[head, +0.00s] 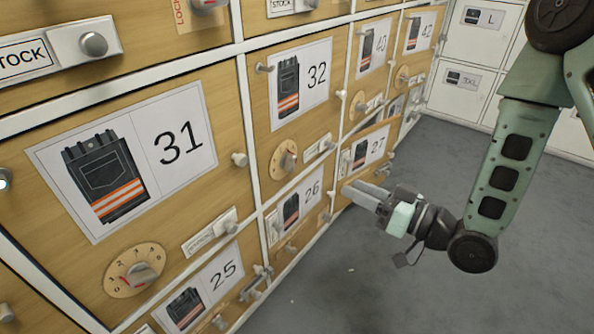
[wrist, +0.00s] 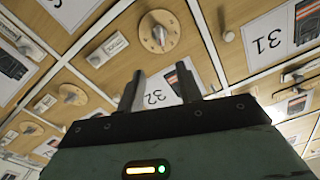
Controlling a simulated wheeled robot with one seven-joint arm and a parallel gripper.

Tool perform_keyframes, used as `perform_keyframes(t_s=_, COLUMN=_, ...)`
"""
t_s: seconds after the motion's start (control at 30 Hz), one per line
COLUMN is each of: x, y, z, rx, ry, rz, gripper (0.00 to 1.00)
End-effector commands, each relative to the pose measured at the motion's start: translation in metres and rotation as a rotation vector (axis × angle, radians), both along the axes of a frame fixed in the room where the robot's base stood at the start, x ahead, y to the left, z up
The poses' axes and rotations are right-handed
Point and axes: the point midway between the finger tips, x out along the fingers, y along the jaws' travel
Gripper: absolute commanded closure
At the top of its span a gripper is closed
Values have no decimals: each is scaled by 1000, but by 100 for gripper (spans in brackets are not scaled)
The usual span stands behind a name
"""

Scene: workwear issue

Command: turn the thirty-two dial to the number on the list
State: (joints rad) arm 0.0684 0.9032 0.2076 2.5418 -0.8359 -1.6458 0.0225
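The thirty-two dial (head: 284,160) is a round wooden disc with a grey knob, low on the wooden door under the card marked 32 (head: 300,84). Its setting is too small to read. In the wrist view the dial (wrist: 159,32) appears upside down, beyond the fingertips, with the 32 card (wrist: 155,97) partly behind the fingers. My gripper (head: 360,194) is open and empty, with its two fingers apart. In the head view it is right of and below the dial, apart from it. No list can be made out in either view.
Door 31 (head: 120,160) at left has its own numbered dial (head: 134,270). Round door knobs (head: 240,159) and stock sliders (head: 318,147) stick out from the cabinet front. Grey floor (head: 400,285) is clear at right, with white lockers (head: 466,70) behind.

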Motion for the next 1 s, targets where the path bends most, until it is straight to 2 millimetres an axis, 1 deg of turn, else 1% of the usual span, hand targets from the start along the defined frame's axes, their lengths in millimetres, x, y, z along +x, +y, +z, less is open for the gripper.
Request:
perform_keyframes(t_s=0.03, x=3, y=5, z=-6, rx=2, ry=-6, rz=2, gripper=65)
perform_keyframes(t_s=0.07, x=4, y=8, z=-6, rx=2, ry=-6, rz=2, gripper=65)
perform_keyframes(t_s=0.2, x=22, y=32, z=-2, rx=2, ry=-6, rz=3, gripper=65)
perform_keyframes(t_s=0.6, x=73, y=95, z=-3, rx=2, ry=-4, rz=1, gripper=65)
perform_keyframes(t_s=0.8, x=88, y=115, z=-2, rx=1, ry=-1, rz=0, gripper=65)
perform_keyframes(t_s=1.0, x=94, y=122, z=0, rx=1, ry=2, rz=0, gripper=65)
